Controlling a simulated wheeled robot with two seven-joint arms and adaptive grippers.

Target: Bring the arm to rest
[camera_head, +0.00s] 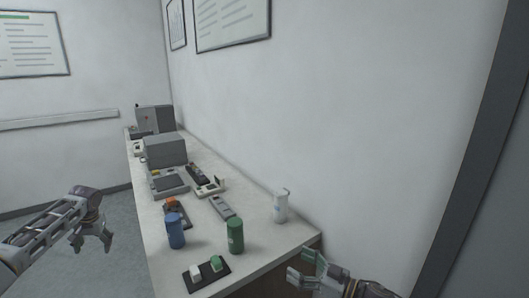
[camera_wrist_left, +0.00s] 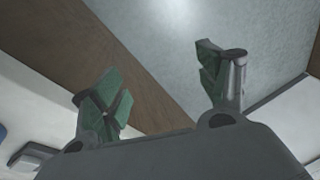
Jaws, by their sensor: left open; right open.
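My left arm comes in from the left in the head view, and its gripper (camera_head: 92,240) hangs over the floor, left of the counter and apart from it. The left wrist view shows its two green-padded fingers (camera_wrist_left: 165,90) spread wide with nothing between them. My right gripper (camera_head: 306,268) is at the bottom, by the counter's near right corner, and its fingers are apart and empty. Whether it touches the counter I cannot tell.
The long counter (camera_head: 150,220) carries a blue bottle (camera_head: 175,231), a green bottle (camera_head: 235,236), a white bottle (camera_head: 281,206), a dark tray (camera_head: 207,276) with small blocks, and grey machines (camera_head: 165,150). A wall stands close on its right. The floor (camera_head: 125,275) left of it is clear.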

